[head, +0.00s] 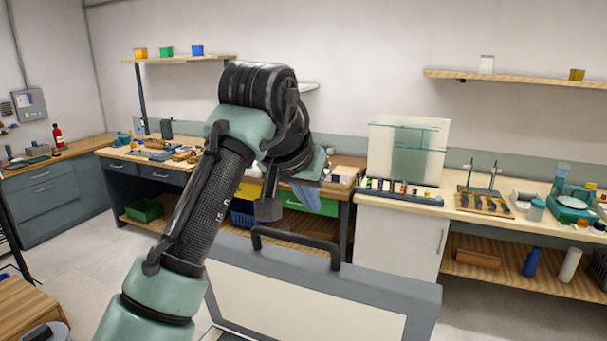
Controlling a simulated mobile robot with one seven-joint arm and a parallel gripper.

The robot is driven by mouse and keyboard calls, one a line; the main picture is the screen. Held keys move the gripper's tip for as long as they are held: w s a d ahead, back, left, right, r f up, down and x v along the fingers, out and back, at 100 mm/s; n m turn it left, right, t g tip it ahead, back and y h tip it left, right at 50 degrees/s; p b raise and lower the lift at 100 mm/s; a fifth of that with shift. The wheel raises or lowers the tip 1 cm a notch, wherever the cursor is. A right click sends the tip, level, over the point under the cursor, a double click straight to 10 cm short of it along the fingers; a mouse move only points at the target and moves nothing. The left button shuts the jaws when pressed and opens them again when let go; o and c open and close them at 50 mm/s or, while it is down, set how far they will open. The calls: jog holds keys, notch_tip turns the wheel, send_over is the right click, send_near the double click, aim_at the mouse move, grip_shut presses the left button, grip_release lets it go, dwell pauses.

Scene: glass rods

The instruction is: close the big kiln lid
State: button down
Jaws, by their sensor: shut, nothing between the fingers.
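The big kiln lid (400,300) stands raised at the bottom of the head view, a grey frame around a cream panel (310,307). A dark bar handle (297,240) is fixed along its top edge. My arm reaches up from the lower left and bends down. My gripper (268,210) points downward, shut and empty, just above the left end of the handle in the picture. I cannot tell whether it touches the handle. The kiln body is mostly below the frame.
A wooden workbench (120,152) with tools and drawers runs behind. A white cabinet (400,232) and a bench with glassware and a scale (572,203) stand at the right. A wooden table (25,308) is at the lower left. Grey floor is clear at the left.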

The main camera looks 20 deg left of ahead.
aim_at(304, 237)
jog(key=shift+s+a+f+p, duration=0.1)
jog(key=shift+s+f+p, duration=0.2)
jog(key=shift+f, duration=0.35)
jog(key=shift+s+f+p, duration=0.2)
jog(key=shift+f+p, duration=0.1)
jog(key=shift+f, duration=0.3)
jog(key=shift+s+f, duration=0.15)
jog(key=shift+s, duration=0.5)
jog(key=shift+f, duration=0.1)
jog(key=shift+s+f, duration=0.1)
